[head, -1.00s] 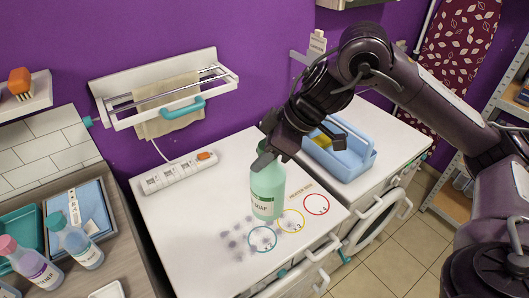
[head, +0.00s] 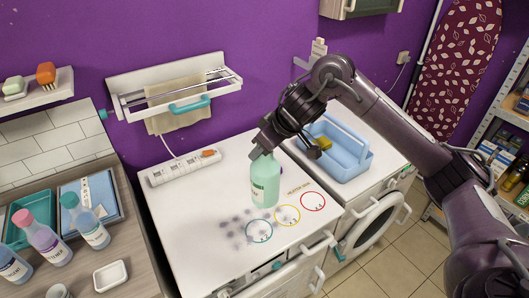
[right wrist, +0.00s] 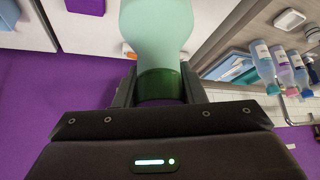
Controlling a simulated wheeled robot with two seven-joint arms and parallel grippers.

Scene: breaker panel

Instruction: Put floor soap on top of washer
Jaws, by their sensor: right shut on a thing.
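The floor soap is a mint-green bottle (head: 264,183) with a white label reading SOAP. It is upright over the white top of the washer (head: 190,215); I cannot tell whether its base touches the surface. My right gripper (head: 263,150) is shut on the bottle's neck from above. In the right wrist view the bottle (right wrist: 157,35) runs up from between the fingers (right wrist: 158,88), its dark green neck held. My left gripper is not in view.
A power strip (head: 184,167) lies at the back of the washer top. A blue caddy (head: 345,158) stands on the neighbouring machine. Coloured circles (head: 287,215) mark the front of the top. Several bottles (head: 47,240) stand on the left counter.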

